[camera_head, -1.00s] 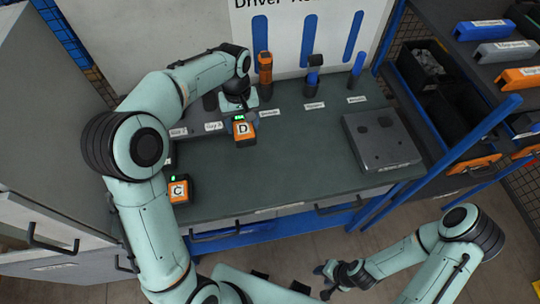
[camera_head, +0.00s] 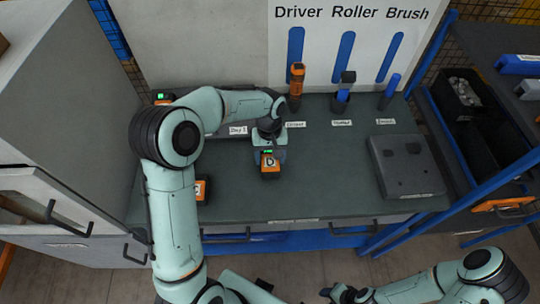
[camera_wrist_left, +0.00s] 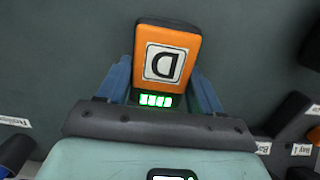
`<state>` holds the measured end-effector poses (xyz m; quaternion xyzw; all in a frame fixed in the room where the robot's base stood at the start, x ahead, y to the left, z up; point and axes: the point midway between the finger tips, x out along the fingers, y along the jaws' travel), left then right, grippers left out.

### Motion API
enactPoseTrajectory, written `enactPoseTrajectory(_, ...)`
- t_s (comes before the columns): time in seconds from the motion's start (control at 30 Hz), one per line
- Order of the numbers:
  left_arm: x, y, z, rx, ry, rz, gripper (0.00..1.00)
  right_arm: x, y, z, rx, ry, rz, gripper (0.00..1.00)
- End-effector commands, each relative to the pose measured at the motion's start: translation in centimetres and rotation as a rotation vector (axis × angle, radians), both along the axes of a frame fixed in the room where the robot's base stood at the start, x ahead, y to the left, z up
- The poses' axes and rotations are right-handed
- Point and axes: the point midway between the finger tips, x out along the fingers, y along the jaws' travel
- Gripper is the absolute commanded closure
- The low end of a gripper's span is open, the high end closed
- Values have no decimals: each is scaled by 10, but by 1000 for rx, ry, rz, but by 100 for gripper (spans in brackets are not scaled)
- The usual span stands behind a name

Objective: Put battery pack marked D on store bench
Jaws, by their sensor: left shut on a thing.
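Battery pack D (camera_head: 270,166) is an orange and black block with a white D label and lit green bars. My left gripper (camera_head: 268,151) is shut on it over the middle of the green-topped bench (camera_head: 320,190). In the left wrist view, pack D (camera_wrist_left: 167,55) sits between the two blue-grey fingers (camera_wrist_left: 160,90), with the dark green top behind it. I cannot tell whether the pack touches the top. Pack C (camera_head: 202,189) stands at the left, partly hidden by my left arm. My right gripper (camera_head: 345,294) is low, in front of the bench; its fingers are unclear.
Another pack with a green light (camera_head: 163,97) stands at the back left. A driver (camera_head: 296,85), roller (camera_head: 345,88) and brush (camera_head: 389,92) stand along the back. A grey case (camera_head: 408,165) lies at the right. Bench top between pack D and the case is clear.

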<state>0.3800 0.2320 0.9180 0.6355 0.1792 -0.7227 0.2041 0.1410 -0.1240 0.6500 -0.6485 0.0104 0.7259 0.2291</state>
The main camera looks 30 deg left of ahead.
Motion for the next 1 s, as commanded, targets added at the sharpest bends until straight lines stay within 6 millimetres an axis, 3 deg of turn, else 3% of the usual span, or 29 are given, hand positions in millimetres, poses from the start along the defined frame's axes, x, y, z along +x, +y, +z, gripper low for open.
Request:
enactPoseTrajectory(0.3,0,0,-2,0,-1,-1,89,-2,0,-2,-1,2,-1,57)
enactPoseTrajectory(0.33,0,0,-3,0,0,-1,28,-1,0,-2,-1,2,-1,57)
enactPoseTrajectory(0.4,0,0,-2,0,0,-1,9,-1,0,-1,0,1,0,57)
enactPoseTrajectory(0.77,1,0,3,0,-2,-1,9,1,0,2,0,-2,0,57)
enactPoseTrajectory(1.0,7,3,44,1,-8,-1,9,6,0,7,0,-8,0,57)
